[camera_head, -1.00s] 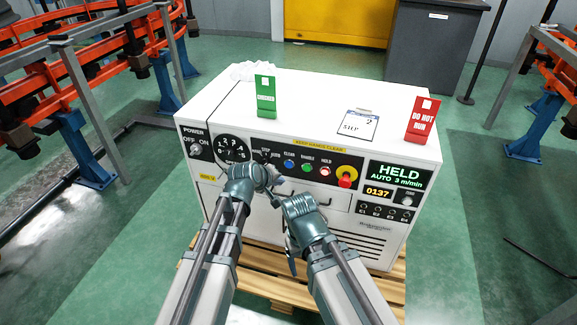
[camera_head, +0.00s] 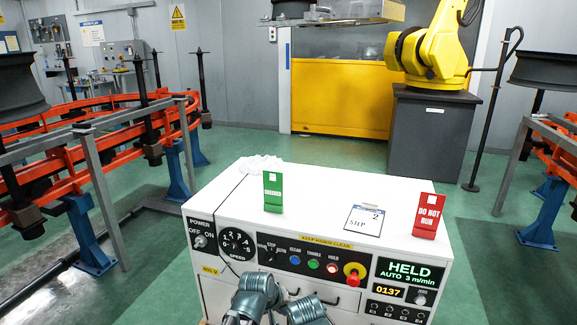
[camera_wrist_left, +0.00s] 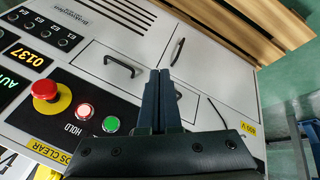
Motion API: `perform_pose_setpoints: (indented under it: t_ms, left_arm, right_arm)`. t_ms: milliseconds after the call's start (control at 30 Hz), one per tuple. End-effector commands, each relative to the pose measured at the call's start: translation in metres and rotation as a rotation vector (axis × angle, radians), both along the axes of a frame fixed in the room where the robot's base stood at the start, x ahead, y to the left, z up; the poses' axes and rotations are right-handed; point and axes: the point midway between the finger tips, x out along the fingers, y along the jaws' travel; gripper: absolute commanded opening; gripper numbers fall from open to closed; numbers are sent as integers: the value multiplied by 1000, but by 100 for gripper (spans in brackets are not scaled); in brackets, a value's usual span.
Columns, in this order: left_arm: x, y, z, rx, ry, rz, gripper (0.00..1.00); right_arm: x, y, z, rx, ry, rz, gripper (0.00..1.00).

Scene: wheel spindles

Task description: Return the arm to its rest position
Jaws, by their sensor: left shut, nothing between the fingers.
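My left gripper (camera_wrist_left: 160,76) shows in the left wrist view with its two dark fingers together and nothing between them. The fingers appear in front of the white control cabinet's front face, beside a black handle (camera_wrist_left: 120,67); the exact gap cannot be told. In the head view my left wrist (camera_head: 257,294) is at the bottom edge, before the cabinet (camera_head: 335,190). My right wrist (camera_head: 306,311) is just to its right, cut off by the edge. Its finger state cannot be made out.
The panel carries a red stop button (camera_head: 353,279), a speed dial (camera_head: 237,243) and a display (camera_head: 409,272) reading HELD. Orange rails (camera_head: 100,145) are left.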

Motion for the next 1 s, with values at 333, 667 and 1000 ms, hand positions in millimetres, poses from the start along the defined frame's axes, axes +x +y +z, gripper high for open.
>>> perform_pose_setpoints:
  t_ms: [333,667,1000]
  left_arm:
    - [-156,44,-27,448,341,-481,0]
    - [-168,52,42,491,390,-530,0]
    - [-168,51,149,488,388,-529,0]
  right_arm:
    - [0,0,0,0,0,0,79]
    - [0,0,68,0,0,0,79]
    - [0,0,175,1,0,-1,79]
